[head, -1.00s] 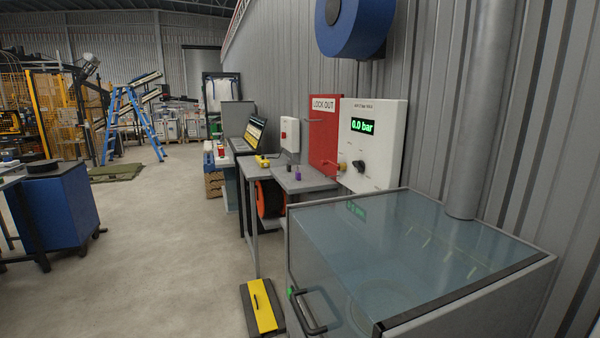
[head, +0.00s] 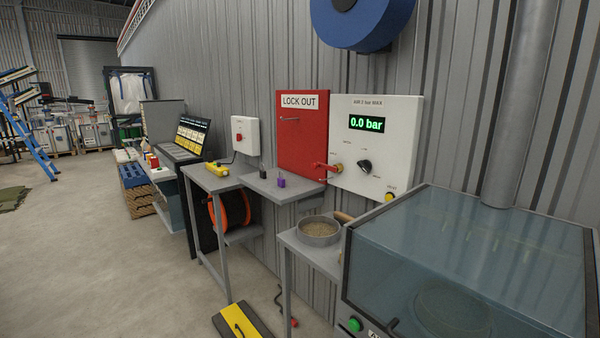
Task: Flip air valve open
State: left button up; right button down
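The white air panel (head: 400,150) is mounted on the corrugated wall right of centre in the head view. Its green display (head: 367,123) reads 0.0 bar. A red-handled valve with a brass fitting (head: 328,167) sticks out at the panel's lower left, in front of the edge of the red lock out board; whether it is open or closed I cannot tell. Neither of my grippers is in view.
A glass-topped cabinet (head: 470,250) stands at the front right, below the panel. A small table with a round sieve (head: 319,230) stands beside it. The red lock out board (head: 302,135) hangs left of the panel.

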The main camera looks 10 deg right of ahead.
aim_at(314, 166)
jog(key=i+j+z, duration=0.2)
jog(key=i+j, duration=0.65)
jog(key=i+j+z, duration=0.2)
jog(key=i+j, duration=0.75)
